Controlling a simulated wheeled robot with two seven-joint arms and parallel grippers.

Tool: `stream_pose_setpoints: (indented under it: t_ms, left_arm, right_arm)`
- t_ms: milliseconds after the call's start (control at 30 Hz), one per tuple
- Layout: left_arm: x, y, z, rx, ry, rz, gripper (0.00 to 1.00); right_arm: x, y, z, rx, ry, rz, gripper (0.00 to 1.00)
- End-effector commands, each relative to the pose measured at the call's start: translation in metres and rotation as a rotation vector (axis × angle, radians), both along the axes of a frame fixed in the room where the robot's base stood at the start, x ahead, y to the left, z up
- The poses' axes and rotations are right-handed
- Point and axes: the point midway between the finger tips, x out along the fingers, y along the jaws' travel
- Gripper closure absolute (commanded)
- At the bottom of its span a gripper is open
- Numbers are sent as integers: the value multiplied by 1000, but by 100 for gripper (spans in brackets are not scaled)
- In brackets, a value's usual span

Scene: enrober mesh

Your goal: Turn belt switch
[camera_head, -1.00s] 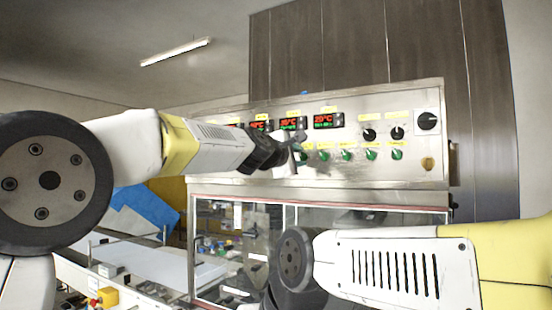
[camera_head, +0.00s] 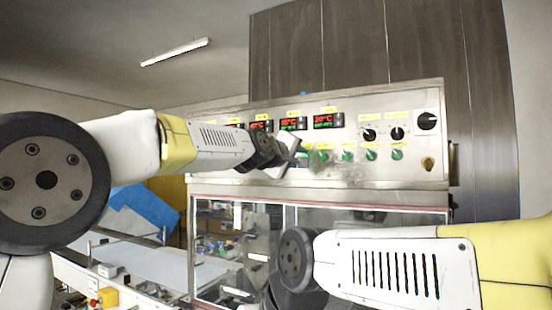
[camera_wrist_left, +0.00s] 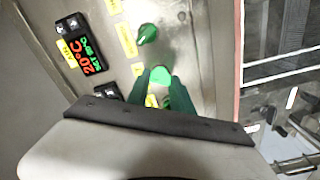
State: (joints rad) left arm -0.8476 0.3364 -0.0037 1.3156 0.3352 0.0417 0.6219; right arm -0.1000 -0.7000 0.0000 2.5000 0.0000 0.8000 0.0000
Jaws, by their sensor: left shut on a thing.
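A row of green switches runs along the steel control panel (camera_head: 300,178), with one green switch (camera_head: 371,154) clear at the right; which one is the belt switch I cannot read from the labels. My left gripper (camera_head: 292,159) is at the panel, over the left part of this row, and hides what is behind it. In the left wrist view its two fingers (camera_wrist_left: 160,92) are shut on a green switch knob (camera_wrist_left: 160,75). Another green knob (camera_wrist_left: 147,34) stands free beside it. My right gripper is out of view; only part of the right arm shows.
Red and green displays (camera_head: 328,121) and black knobs (camera_head: 397,133) sit above the green row. A larger black knob (camera_head: 428,121) is at the panel's right end. Below is a glazed enclosure (camera_head: 370,217), with a white conveyor surface (camera_head: 150,262) at the left.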

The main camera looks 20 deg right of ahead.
Motion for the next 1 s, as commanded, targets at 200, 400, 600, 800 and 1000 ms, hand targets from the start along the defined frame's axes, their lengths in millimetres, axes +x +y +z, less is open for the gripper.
stream_pose_setpoints:
  t_ms: [200, 400, 600, 800, 1000]
  left_arm:
    - [0, -1, -2, 22, -19, -1, 100]
    - [0, -1, -2, 24, -22, -1, 100]
    - [0, -1, -2, 25, -21, -1, 65]
    - [0, 0, -1, 22, -22, -1, 51]
    - [-1, 1, 0, 21, -22, 0, 51]
  right_arm:
    - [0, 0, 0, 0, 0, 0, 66]
    - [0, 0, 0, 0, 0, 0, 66]
    - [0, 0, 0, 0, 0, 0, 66]
    - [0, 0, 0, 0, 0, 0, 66]
    - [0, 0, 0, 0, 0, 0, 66]
